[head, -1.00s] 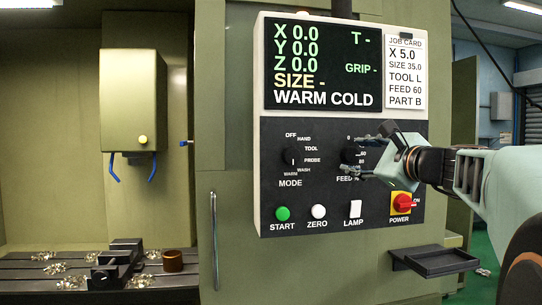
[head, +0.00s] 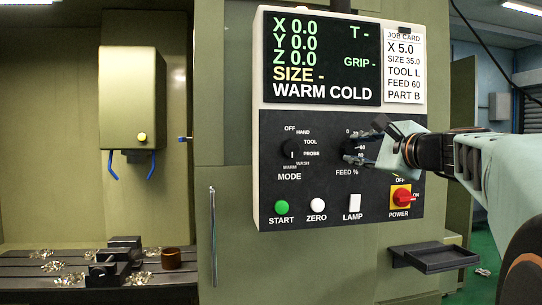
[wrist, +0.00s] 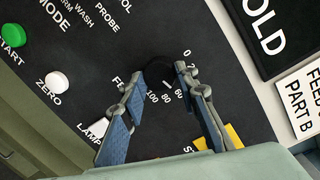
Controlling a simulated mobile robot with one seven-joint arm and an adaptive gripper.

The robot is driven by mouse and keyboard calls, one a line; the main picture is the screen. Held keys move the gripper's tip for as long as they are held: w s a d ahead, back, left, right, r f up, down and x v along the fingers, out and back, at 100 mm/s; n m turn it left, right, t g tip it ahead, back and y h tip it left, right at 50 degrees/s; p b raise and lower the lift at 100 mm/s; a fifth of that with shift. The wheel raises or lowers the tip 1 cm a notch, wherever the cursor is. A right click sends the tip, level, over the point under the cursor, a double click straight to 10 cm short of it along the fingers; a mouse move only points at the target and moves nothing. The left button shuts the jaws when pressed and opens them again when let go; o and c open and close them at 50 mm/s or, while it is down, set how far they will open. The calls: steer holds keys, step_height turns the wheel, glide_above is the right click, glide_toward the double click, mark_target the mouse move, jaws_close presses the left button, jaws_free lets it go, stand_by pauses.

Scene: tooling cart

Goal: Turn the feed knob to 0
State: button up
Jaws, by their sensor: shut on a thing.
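The feed knob (head: 347,146) is a round black dial on the dark control panel, right of the mode knob. In the wrist view the feed knob (wrist: 158,72) sits between my fingertips, dark against the panel. A small white mark shows by its edge on the side of the 60 and 80 labels; its exact setting is hard to read. My gripper (wrist: 160,70) is shut on the feed knob, with one finger on each side. In the head view my gripper (head: 362,143) reaches in from the right and covers part of the scale.
The mode knob (head: 291,149) is to the left. The start button (head: 281,208), zero button (head: 317,206), lamp switch (head: 355,202) and red power switch (head: 403,195) lie below. The display (head: 322,58) and job card (head: 404,70) are above. A small tray (head: 435,257) juts out below.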

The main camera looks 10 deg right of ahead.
steer(key=n+b, duration=0.2)
steer(key=n, duration=0.1)
steer(key=shift+f+b, duration=0.1)
steer(key=shift+b, duration=0.25)
steer(key=n+b, duration=0.1)
steer(key=n, duration=0.1)
steer(key=n+b, duration=0.2)
steer(key=shift+a+n+g+h, duration=0.1)
steer(key=shift+n+g+h, duration=0.2)
steer(key=shift+n, duration=0.1)
steer(key=n+b, duration=0.2)
steer(key=n, duration=0.1)
steer(key=shift+n+h, duration=0.3)
steer(key=shift+n, duration=0.1)
steer(key=shift+a+r+n+h+b, duration=0.15)
steer(key=shift+n+b, duration=0.25)
steer(key=shift+n, duration=0.25)
steer(key=shift+d+r+n+h+b, duration=0.15)
steer(key=shift+n+b, duration=0.25)
steer(key=shift+n, duration=0.25)
steer(key=o, duration=1.1)
steer(key=shift+a, duration=0.1)
steer(key=shift+o, duration=0.2)
